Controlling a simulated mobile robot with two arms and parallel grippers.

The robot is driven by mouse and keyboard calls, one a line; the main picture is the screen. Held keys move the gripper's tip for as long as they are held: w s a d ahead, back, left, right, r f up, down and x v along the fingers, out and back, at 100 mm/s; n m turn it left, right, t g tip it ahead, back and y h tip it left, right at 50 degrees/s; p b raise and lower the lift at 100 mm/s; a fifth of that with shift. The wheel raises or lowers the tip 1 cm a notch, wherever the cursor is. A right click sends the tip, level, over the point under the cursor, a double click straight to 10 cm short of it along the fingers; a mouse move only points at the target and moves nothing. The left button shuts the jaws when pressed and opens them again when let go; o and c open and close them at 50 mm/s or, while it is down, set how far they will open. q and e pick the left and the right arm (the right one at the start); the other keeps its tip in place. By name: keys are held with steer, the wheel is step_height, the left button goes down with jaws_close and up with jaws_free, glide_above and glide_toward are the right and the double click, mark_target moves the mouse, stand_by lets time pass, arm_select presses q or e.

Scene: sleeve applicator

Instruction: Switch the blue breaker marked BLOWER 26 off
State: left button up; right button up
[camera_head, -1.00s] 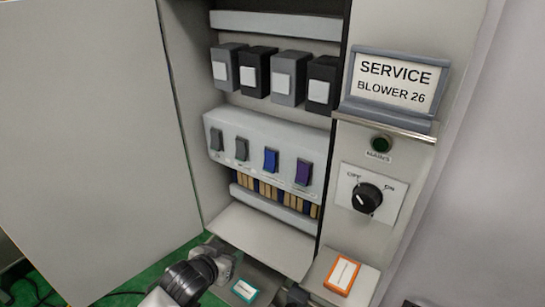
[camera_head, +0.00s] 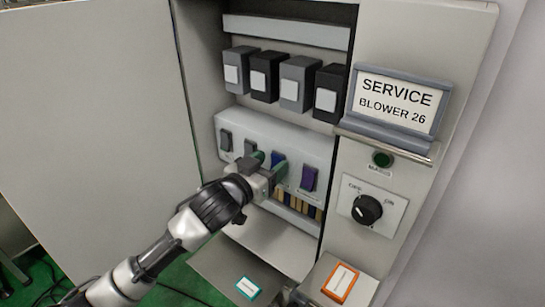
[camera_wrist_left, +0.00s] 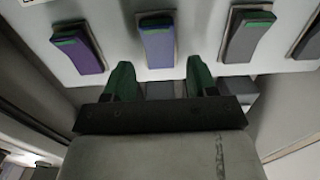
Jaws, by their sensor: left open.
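The blue breaker (camera_head: 279,158) is third from the left in the row of rocker breakers on a white panel (camera_head: 313,150). My left gripper (camera_head: 268,165) is open in front of it and partly covers it in the head view. In the left wrist view the blue breaker (camera_wrist_left: 157,42) lies between the lines of the two green fingertips, just beyond the open, empty left gripper (camera_wrist_left: 160,72). Contact does not show. The breaker label is unreadable. A sign (camera_head: 398,100) reads SERVICE BLOWER 26. My right gripper is not in view.
A purple breaker (camera_head: 309,178) and grey breakers (camera_head: 226,140) flank the blue one. Black and grey boxes (camera_head: 265,73) sit above. To the right are a green MAINS button (camera_head: 382,159) and an OFF/ON knob (camera_head: 367,209). The open cabinet door (camera_head: 90,120) stands left.

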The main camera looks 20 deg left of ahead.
arm_select(q)
steer(key=shift+w+d, duration=0.15)
steer(key=shift+w, duration=0.5)
steer(key=c, duration=0.9)
steer(key=shift+f+b, duration=0.2)
steer(key=shift+b, duration=0.1)
steer(key=t+b, duration=0.1)
steer(key=b, duration=0.1)
steer(key=f+t+b, duration=0.1)
steer(key=b, duration=0.2)
steer(key=shift+s+h, duration=0.2)
steer(key=shift+h, duration=0.2)
steer(key=shift+r+t+b, duration=0.3)
steer(key=shift+t+b, duration=0.25)
steer(key=shift+t, duration=0.05)
